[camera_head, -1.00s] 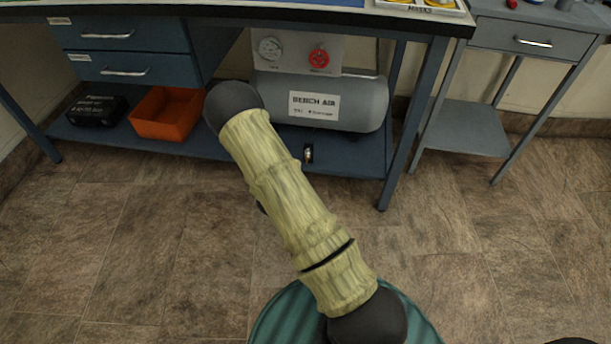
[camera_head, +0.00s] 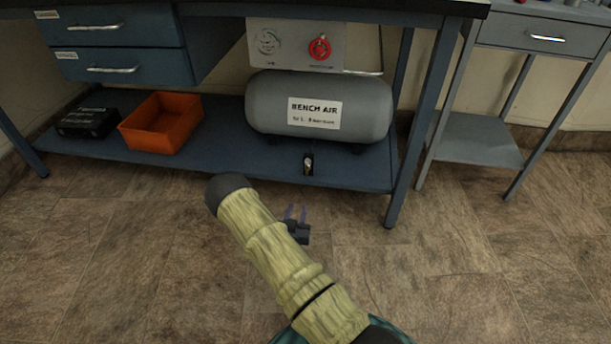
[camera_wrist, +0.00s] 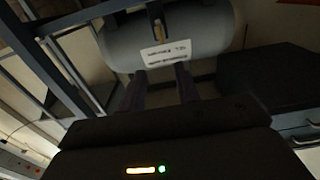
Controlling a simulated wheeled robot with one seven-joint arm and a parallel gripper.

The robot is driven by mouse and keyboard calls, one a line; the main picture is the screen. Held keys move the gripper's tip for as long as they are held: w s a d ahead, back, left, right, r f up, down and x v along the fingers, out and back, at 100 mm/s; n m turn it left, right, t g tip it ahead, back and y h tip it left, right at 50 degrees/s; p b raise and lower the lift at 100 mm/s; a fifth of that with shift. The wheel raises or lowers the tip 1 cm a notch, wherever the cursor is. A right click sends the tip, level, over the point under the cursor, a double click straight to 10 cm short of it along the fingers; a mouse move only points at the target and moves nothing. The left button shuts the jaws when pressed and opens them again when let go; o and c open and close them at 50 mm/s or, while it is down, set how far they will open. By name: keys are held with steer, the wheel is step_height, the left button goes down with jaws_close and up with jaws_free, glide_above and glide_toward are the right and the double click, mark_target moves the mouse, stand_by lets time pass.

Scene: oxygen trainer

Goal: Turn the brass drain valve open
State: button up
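A small dark fitting with a brass-coloured part (camera_head: 308,163), apparently the drain valve, shows below the grey tank, at the front of the shelf. In the wrist view a brass piece (camera_wrist: 157,35) shows against the tank near the top of the picture. The tank (camera_head: 270,105) carries a "BENCH AIR" label, which also shows in the wrist view. My gripper (camera_head: 295,212) is low in front of the shelf, apart from the valve. Its two fingers also show in the wrist view (camera_wrist: 162,88), spread with an empty gap between them. The valve's exact handle position is too small to tell.
The blue shelf (camera_head: 230,160) holds an orange bin (camera_head: 160,123) and a black case (camera_head: 88,122) at left. A panel with a red knob (camera_head: 319,47) is above the tank. A bench leg (camera_head: 410,150) and grey side table (camera_head: 475,140) stand right. The floor in front is clear.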

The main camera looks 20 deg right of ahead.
mark_target(306, 170)
steer(key=b+x, duration=0.4)
steer(key=x, duration=0.4)
steer(key=b+x, duration=0.5)
steer(key=x, duration=0.3)
steer(key=shift+w+d+f, duration=0.15)
steer(key=shift+f, duration=0.05)
steer(key=shift+w+d+r, duration=0.2)
steer(key=shift+w+d, duration=0.1)
steer(key=shift+w, duration=0.15)
jaws_close()
